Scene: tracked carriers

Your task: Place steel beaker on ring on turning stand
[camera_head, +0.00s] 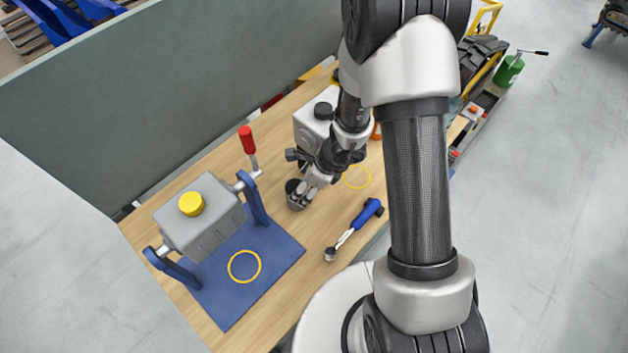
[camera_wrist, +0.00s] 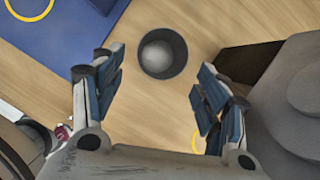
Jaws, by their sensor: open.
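The steel beaker (camera_wrist: 163,54) is a dark grey open cup. It stands upright on the wooden table and also shows in the head view (camera_head: 293,187), partly hidden by my gripper (camera_head: 309,192). In the wrist view my gripper (camera_wrist: 157,76) is open and empty, with the beaker just beyond and between its fingertips. The turning stand (camera_head: 203,222) is a grey box with a yellow knob, held between blue brackets on a blue base plate (camera_head: 230,307). A yellow ring (camera_head: 244,266) lies on that plate and partly shows in the wrist view (camera_wrist: 29,9).
A red-handled crank (camera_head: 247,140) rises from the stand's side. A second yellow ring (camera_head: 357,177) lies on the table near a grey box (camera_head: 311,125) with a black knob. A blue-handled tool (camera_head: 354,229) lies in front. A green-grey panel (camera_head: 170,95) borders the table's back.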

